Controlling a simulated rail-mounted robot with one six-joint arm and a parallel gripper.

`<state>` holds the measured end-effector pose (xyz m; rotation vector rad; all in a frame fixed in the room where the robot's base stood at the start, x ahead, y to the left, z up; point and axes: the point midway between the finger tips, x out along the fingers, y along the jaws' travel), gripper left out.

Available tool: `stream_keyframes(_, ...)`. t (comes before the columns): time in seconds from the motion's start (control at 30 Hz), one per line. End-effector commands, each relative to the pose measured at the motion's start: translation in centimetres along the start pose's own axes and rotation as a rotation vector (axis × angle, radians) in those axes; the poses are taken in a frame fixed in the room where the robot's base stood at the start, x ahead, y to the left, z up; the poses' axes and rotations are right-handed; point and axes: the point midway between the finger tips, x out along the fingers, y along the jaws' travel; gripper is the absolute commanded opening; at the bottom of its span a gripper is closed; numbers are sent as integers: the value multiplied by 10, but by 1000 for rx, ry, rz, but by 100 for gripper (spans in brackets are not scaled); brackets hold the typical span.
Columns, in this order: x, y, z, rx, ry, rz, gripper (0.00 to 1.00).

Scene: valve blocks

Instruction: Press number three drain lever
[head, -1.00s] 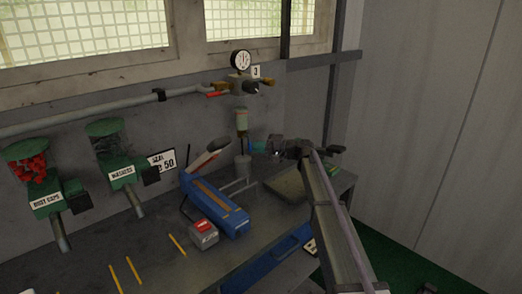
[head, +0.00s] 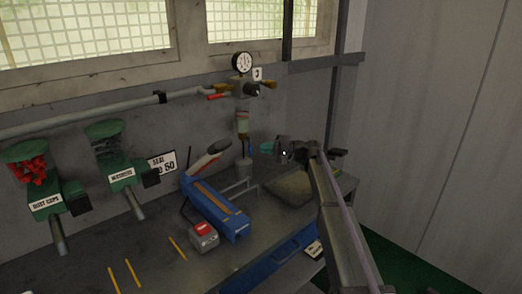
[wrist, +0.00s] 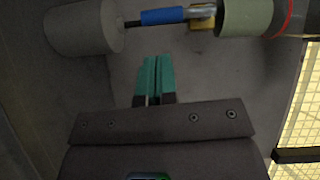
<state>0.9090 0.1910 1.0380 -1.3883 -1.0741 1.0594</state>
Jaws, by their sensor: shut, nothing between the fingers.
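The number three valve block (head: 243,88) hangs on the wall pipe, with a round gauge (head: 242,62) on top and a "3" tag (head: 257,74) beside it. Below it hangs a pale green bowl (head: 242,122), also in the wrist view (wrist: 245,18). A blue-sleeved lever on a metal rod (wrist: 165,16) shows beneath the bowl, also small in the head view (head: 249,148). My gripper (head: 266,147) is to the right of the lever in the head view. In the wrist view its teal fingers (wrist: 154,60) are together and empty, pointing toward the lever, with a gap visible between.
A grey cup (head: 243,171) stands under the lever. A red-handled valve (head: 218,96) is on the pipe. A blue tool (head: 216,207) and a grey box with a red top (head: 203,234) lie on the bench. Two green dispensers, dust caps (head: 42,190) and washers (head: 116,168), hang left.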

Motion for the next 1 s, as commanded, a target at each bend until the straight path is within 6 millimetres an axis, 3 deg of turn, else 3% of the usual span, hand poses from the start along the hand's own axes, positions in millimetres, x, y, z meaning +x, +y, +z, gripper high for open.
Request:
stream_keyframes(0.2, -53, 1, -2, 0, 2, 0, 0)
stream_keyframes(0.4, -91, 2, -2, 0, 1, 0, 0)
stream_keyframes(0.57, -103, 2, -2, 0, 0, 0, 0)
stream_keyframes(0.87, -104, 3, -2, 0, 0, 0, 0)
stream_keyframes(0.97, -103, 6, 14, -3, -9, 39, 0)
stream_keyframes(1.0, -103, 9, 30, -6, -18, 82, 0)
